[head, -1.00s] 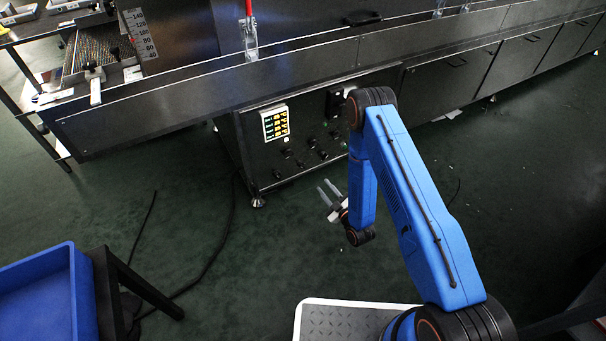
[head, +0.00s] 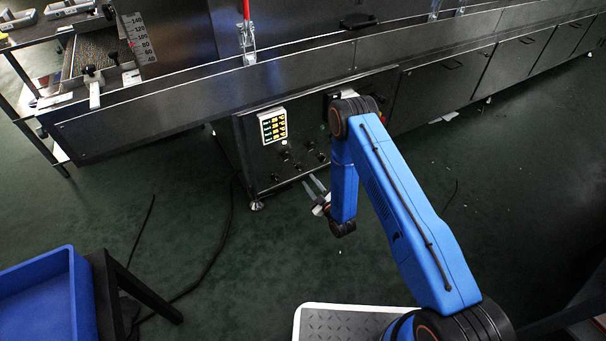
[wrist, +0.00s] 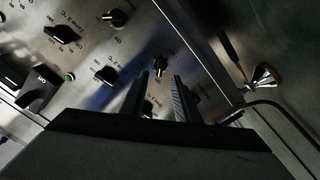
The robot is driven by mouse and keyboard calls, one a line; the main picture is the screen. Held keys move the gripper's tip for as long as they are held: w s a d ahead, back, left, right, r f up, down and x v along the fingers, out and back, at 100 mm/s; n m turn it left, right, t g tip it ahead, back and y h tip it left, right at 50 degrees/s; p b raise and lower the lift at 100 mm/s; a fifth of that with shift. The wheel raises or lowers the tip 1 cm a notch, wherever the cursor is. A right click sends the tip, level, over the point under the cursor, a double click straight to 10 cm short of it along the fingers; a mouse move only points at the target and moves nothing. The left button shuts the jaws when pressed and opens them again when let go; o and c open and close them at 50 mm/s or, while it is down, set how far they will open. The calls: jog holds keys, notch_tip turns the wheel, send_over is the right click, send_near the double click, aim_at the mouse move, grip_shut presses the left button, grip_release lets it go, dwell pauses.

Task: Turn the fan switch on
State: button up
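The control panel (head: 256,160) of the dryer carries several black rotary knobs. In the wrist view the knobs include one at upper left (wrist: 62,33), one at the top (wrist: 116,17), one left of the fingers (wrist: 106,75) and one just beyond the fingertips (wrist: 160,62). Their labels are tilted and too small to read, so I cannot tell which is the fan switch. My gripper (head: 312,187) is open and empty, low in front of the panel. In the wrist view its two fingers (wrist: 162,82) point at the panel, with another knob showing between them.
A lit display (head: 272,126) sits at the panel's upper left. A larger black switch (wrist: 40,92) and a green lamp (wrist: 69,76) are left in the wrist view. A metal foot (wrist: 264,76) and a cable are at right. A blue crate (head: 40,255) stands at lower left.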

aim_at(301, 170)
jog(key=shift+x, duration=3.5)
grip_shut()
